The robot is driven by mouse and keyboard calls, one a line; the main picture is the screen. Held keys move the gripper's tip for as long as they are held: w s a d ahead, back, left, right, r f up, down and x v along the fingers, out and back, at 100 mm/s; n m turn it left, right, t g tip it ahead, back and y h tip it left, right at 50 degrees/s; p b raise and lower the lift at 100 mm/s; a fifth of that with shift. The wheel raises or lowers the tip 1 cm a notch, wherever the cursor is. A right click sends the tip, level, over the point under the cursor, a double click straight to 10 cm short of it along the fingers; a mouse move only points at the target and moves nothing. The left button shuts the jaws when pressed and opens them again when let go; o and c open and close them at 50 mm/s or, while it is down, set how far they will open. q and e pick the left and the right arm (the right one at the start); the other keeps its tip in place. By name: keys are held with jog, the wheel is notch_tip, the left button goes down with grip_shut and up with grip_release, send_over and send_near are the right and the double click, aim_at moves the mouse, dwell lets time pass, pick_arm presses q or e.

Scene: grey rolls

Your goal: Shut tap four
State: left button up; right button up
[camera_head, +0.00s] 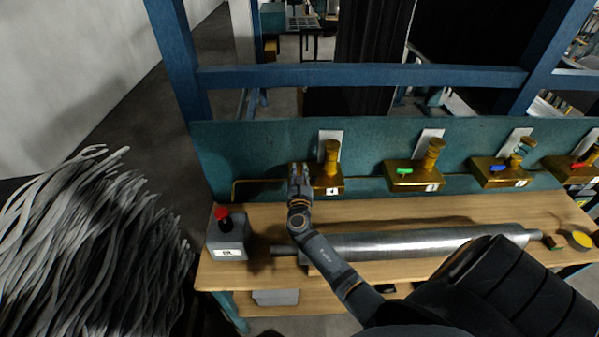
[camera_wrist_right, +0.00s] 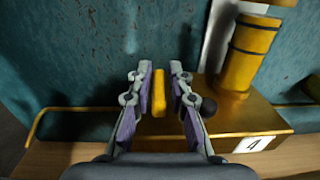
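Tap four is a brass block (camera_head: 328,184) with an upright cylinder and a plate marked 4, at the left end of the row of taps. In the right wrist view its block (camera_wrist_right: 240,118) and label are on the right. Its yellow handle (camera_wrist_right: 158,93) stands between the fingers of my right gripper (camera_wrist_right: 159,90). The fingers are apart, one on each side of the handle, with a narrow gap showing. In the head view my right gripper (camera_head: 299,176) covers the handle. My left gripper is not in view.
Tap three (camera_head: 413,176) with a green handle, another with a blue handle (camera_head: 499,172) and one with a red handle stand to the right. A metal roller (camera_head: 420,243) lies on the wooden bench in front. A grey box with a red button (camera_head: 227,238) is at the left.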

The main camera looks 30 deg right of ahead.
jog(key=shift+c, duration=1.2)
grip_shut()
